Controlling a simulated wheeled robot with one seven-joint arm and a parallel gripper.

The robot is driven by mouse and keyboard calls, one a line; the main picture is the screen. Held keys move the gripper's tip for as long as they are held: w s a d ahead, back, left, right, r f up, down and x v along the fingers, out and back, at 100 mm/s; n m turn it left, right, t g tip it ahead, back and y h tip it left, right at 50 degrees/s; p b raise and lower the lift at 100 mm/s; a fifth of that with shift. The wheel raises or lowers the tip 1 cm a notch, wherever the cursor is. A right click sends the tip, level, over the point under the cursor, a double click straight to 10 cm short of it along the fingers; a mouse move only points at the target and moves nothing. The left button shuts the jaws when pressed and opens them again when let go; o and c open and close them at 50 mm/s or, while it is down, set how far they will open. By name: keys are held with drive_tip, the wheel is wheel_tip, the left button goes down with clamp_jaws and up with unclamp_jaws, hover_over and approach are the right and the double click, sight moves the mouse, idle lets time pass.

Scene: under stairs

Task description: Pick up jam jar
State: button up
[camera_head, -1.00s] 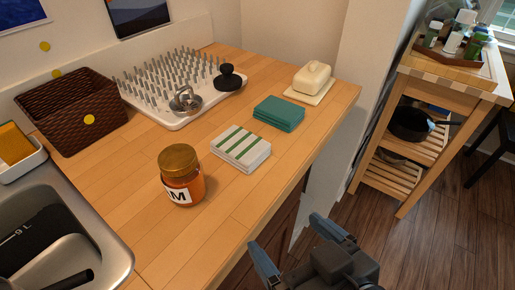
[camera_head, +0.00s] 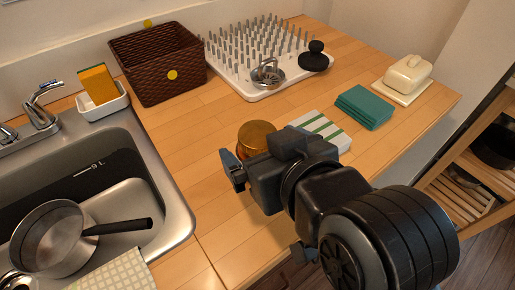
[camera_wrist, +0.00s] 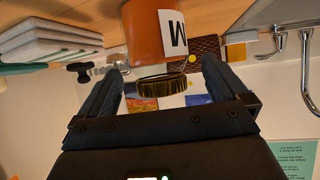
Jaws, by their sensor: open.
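The jam jar (camera_head: 257,132) stands on the wooden counter, its gold lid showing in the head view and its body mostly hidden behind my gripper (camera_head: 245,172). In the wrist view, which looks upside down, the orange jar (camera_wrist: 148,32) with its white label and dark gold lid lies ahead, centred between the two fingers. My gripper (camera_wrist: 162,72) is open, with one finger on each side of the lid in that view. I see no contact between fingers and jar, and cannot tell how far the fingertips reach past it.
Folded striped cloths (camera_head: 322,128) lie right beside the jar, with teal cloths (camera_head: 364,107) farther right. A drying rack (camera_head: 245,75) and a wicker basket (camera_head: 158,65) stand behind. The sink (camera_head: 172,205) with a pan (camera_head: 48,240) is at left. Bare counter lies left of the jar.

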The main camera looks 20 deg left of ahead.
drive_tip(key=shift+x, duration=1.15)
drive_tip(key=shift+c, duration=0.5)
drive_tip(key=c, duration=1.4)
